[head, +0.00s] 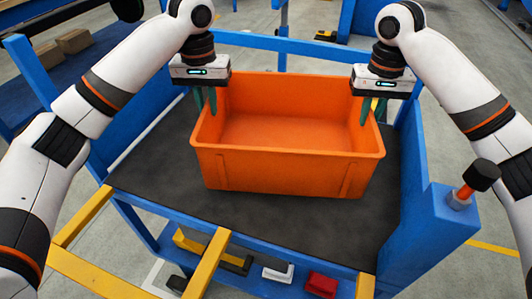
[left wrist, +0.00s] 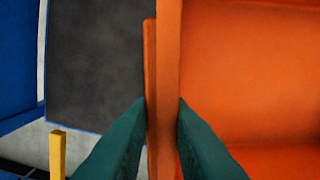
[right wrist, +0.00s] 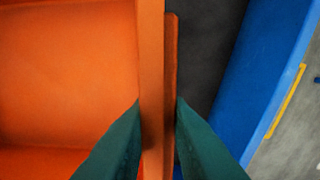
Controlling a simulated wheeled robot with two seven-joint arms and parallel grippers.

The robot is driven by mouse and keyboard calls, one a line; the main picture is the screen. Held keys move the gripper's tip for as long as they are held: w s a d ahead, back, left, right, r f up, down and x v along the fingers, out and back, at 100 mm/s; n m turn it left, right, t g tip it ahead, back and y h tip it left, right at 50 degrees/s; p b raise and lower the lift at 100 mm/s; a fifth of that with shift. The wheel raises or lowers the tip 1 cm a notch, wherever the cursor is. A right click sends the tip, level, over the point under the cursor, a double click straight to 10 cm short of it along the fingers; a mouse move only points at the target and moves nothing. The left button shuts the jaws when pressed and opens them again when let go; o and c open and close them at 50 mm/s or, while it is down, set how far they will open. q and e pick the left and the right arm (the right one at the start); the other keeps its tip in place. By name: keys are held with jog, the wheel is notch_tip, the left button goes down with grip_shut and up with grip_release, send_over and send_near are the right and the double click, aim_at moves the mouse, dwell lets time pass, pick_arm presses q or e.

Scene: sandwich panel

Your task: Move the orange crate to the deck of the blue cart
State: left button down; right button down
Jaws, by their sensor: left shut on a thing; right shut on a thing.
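The orange crate (head: 285,165) is empty and upright over the dark deck (head: 150,170) of a blue-framed structure that looks like the blue cart. I cannot tell whether its base touches the deck. My left gripper (head: 205,103) is shut on the crate's left wall; the left wrist view shows green fingers on both sides of the rim (left wrist: 168,90). My right gripper (head: 373,110) is shut on the right wall; the right wrist view shows its fingers on both sides of that rim (right wrist: 150,80).
Blue side panels stand left and right of the deck, with a blue rail (head: 290,48) behind. A black-topped knob (head: 478,180) rises at the right. Yellow bars (head: 205,265) are in front. A lower shelf holds a red item (head: 320,285) and a white item (head: 278,273).

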aim_at(210, 120)
pick_arm(q)
jog(key=shift+a+f, duration=0.15)
pick_arm(e)
jog(key=shift+d+f, duration=0.15)
